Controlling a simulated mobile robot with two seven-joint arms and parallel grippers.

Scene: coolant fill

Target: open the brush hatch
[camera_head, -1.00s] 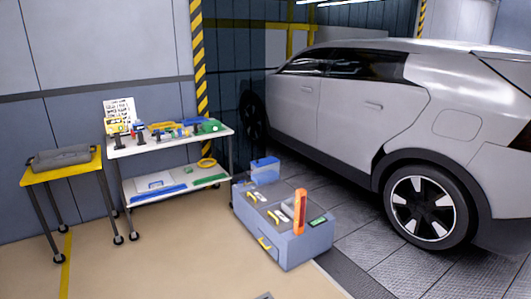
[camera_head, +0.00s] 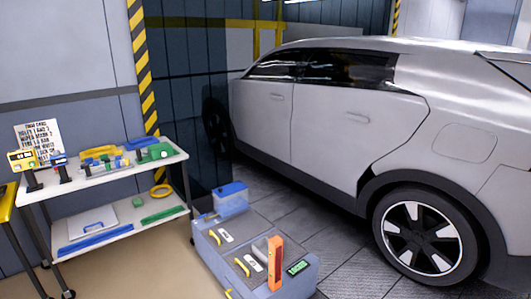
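A low grey-blue machine (camera_head: 207,252) stands on the floor at the bottom centre, beside the car. Its top has two flat panels with yellow handles, a rear one (camera_head: 214,237) and a front one (camera_head: 242,266). Both look closed. Another yellow handle (camera_head: 228,294) shows on its side at the bottom edge. I cannot tell which panel is the brush hatch. An orange upright piece (camera_head: 275,263) and a small green display (camera_head: 299,267) are on top. A blue box (camera_head: 231,198) is at its back end. Neither of my grippers is in view.
A silver car (camera_head: 350,125) fills the right side, close behind the machine. A white two-shelf cart (camera_head: 120,215) with tools and a sign (camera_head: 38,140) stands at the left. A yellow cart edge (camera_head: 6,205) shows at far left. Tan floor (camera_head: 140,275) between cart and machine is clear.

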